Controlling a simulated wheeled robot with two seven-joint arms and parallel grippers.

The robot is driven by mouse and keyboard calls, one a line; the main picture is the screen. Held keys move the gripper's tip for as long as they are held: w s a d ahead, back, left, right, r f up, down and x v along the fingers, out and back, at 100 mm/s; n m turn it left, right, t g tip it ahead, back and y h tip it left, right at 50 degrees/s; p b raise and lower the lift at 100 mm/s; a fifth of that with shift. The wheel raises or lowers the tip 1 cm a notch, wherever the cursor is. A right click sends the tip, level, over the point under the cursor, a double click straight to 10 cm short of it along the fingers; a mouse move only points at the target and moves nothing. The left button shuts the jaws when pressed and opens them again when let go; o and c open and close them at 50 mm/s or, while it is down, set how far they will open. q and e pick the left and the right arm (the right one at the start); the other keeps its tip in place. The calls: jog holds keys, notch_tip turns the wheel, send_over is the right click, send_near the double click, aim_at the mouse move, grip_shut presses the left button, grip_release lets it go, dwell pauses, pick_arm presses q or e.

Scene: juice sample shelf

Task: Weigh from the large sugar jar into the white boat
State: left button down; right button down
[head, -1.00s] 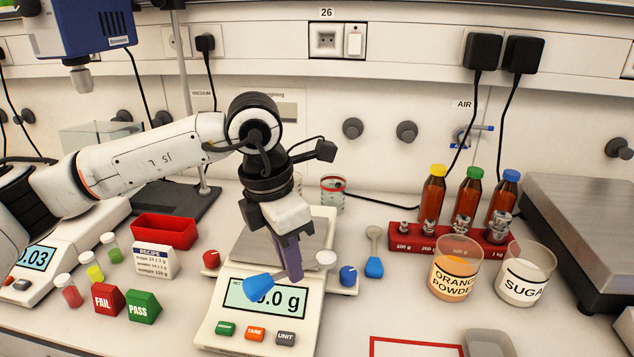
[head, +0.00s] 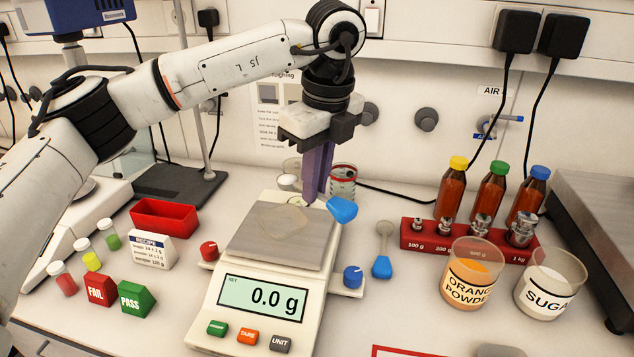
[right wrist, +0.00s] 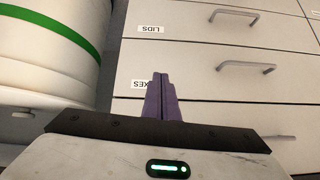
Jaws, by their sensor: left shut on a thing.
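My left gripper (head: 314,196) is shut on a blue scoop (head: 342,209), above the back right part of the balance pan. The scoop's bowl points right; its handle is hidden by the fingers. The balance (head: 262,301) reads 0.0 g. A faint pale patch (head: 287,218) shows on its pan (head: 262,248); I cannot tell whether it is the white boat. The glass jar labelled sugar (head: 548,290), holding white powder, stands at the right, apart from the gripper. My right gripper (right wrist: 160,95) is shut and empty in front of drawers in the right wrist view.
The orange powder jar (head: 471,279) stands left of the sugar. Behind them is a red weight rack (head: 415,236) with bottles. Another blue scoop (head: 382,266) lies right of the balance. A red tray (head: 163,225), recipe card and PASS and FAIL blocks are at left.

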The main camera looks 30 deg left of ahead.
pick_arm(q)
jog(key=shift+s+f+t+h+b, duration=0.15)
jog(key=shift+f+t+b, duration=0.4)
jog(key=shift+b, duration=1.1)
jog(key=shift+s+f+t+h+b, duration=0.15)
jog(key=shift+f+t+b, duration=0.4)
jog(key=shift+b, duration=1.05)
jog(key=shift+r+b, duration=0.1)
jog(key=shift+b, duration=0.2)
jog(key=shift+b, duration=0.35)
jog(key=b, duration=0.1)
jog(key=t+b, duration=0.1)
jog(key=shift+s+f+b, duration=0.1)
jog(key=shift+f+b, duration=0.15)
jog(key=shift+b, duration=0.1)
jog(key=t+b, duration=0.1)
jog(key=b, duration=0.2)
jog(key=r+t+b, duration=0.1)
jog(key=b, duration=0.1)
jog(key=shift+s+r+t+h+b, duration=0.3)
jog(key=shift+t+h+b, duration=0.1)
